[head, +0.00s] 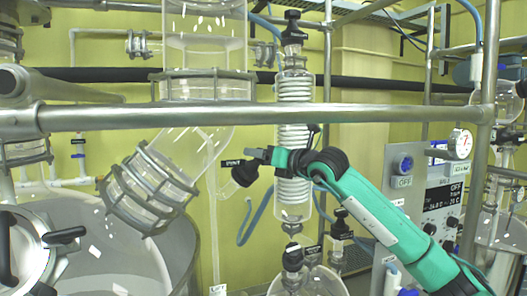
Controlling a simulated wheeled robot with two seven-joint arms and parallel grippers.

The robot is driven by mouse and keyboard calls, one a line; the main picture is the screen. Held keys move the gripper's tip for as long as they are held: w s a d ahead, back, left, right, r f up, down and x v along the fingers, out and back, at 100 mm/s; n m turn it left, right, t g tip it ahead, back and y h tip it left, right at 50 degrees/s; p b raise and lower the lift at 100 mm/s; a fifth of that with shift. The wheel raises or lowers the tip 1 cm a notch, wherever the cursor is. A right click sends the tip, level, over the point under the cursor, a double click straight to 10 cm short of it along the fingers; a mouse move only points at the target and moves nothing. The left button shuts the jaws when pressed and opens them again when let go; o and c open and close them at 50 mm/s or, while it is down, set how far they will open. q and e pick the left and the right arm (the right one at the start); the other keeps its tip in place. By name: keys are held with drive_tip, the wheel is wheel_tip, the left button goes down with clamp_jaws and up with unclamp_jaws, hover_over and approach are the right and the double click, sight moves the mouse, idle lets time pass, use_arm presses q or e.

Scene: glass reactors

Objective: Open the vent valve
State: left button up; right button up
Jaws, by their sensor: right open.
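The vent valve (244,174) is a black knob at the middle of the head view, beside a small black label that seems to read VENT (232,163). It sits on thin pale tubing, left of the coiled glass condenser. My right gripper (256,155), at the end of the teal arm coming from the lower right, is just above and right of the knob. Its jaws are open and small in the picture. I cannot tell whether they touch the knob. My left gripper is not in view.
A steel rail (270,113) crosses just above the gripper. The glass condenser (294,90) stands behind my right wrist. A clamped glass elbow (150,185) is at the left, above a large vessel (120,245). A control panel (440,205) stands at the right.

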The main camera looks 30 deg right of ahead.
drive_tip(key=c, duration=1)
drive_tip(key=shift+f+n+y, duration=0.1)
drive_tip(key=shift+n+y, duration=0.4)
drive_tip(key=n+y+b, duration=0.1)
drive_tip(key=n+y, duration=0.2)
drive_tip(key=n, duration=0.1)
drive_tip(key=shift+g+b, duration=0.35)
drive_tip(key=shift+g, duration=0.05)
drive_tip(key=n+g+y, duration=0.1)
drive_tip(key=n+y, duration=0.1)
drive_tip(key=n, duration=0.1)
drive_tip(key=n+g+y+b, duration=0.1)
drive_tip(key=n+y, duration=0.1)
drive_tip(key=n, duration=0.1)
drive_tip(key=shift+g, duration=0.4)
drive_tip(key=n, duration=0.1)
drive_tip(key=n+g+y, duration=0.1)
drive_tip(key=shift+r+n+g+y, duration=0.2)
drive_tip(key=shift+n+g+y, duration=0.1)
drive_tip(key=shift+w+r+n+g+y+p, duration=0.1)
drive_tip(key=shift+n+g+y+p, duration=0.35)
drive_tip(key=shift+n+g, duration=0.5)
drive_tip(key=shift+d+n+g+y+p, duration=0.1)
drive_tip(key=shift+n+g+y+p, duration=0.5)
drive_tip(key=shift+n+g, duration=1.1)
